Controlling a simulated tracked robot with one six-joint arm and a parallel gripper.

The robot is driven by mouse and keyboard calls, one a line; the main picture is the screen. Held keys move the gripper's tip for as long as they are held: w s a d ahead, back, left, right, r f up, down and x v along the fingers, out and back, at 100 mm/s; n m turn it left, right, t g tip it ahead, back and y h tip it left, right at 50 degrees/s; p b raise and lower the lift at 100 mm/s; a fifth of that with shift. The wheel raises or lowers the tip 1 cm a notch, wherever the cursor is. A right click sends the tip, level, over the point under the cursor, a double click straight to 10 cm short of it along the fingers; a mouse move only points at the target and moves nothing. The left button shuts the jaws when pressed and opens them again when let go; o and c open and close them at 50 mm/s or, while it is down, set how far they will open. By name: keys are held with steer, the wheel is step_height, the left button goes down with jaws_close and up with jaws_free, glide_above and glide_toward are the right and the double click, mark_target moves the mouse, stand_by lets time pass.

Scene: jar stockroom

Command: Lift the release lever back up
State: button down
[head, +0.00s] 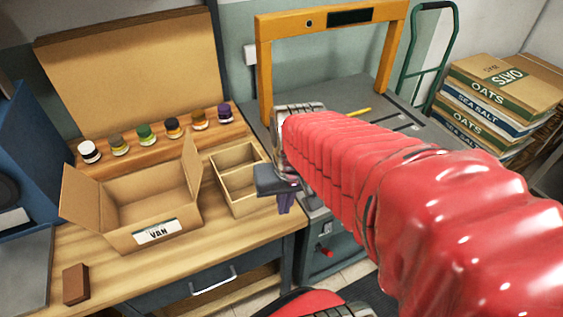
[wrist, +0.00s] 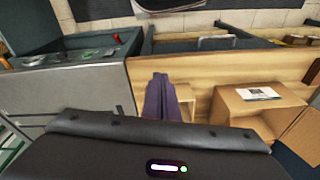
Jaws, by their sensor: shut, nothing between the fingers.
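A small red lever (head: 323,252), which looks like the release lever, sticks out from the front of the grey machine cabinet (head: 345,262). It points somewhat downward in the head view. In the wrist view a small red part (wrist: 119,110) shows at the cabinet's edge, left of my fingers. My gripper (head: 285,210) is shut and empty, with its purple fingers pointing down. It is above and to the left of the lever in the head view, apart from it. The fingers also show in the wrist view (wrist: 160,80). My red-sleeved arm covers part of the machine top.
The wooden bench (head: 240,232) beside the cabinet holds an open carton (head: 120,240), a divided wooden tray (head: 215,157), a brown block (head: 75,283) and several small jars on a rack. An orange frame (head: 265,75) stands over the machine. Stacked boxes (head: 490,115) stand at right.

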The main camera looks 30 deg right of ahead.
steer(key=a+r+n+t, duration=0.3)
steer(key=a+r+n, duration=0.1)
steer(key=a+r, duration=0.4)
steer(key=shift+s+a+r, duration=0.15)
steer(key=shift+s+a, duration=0.2)
steer(key=shift+a, duration=0.05)
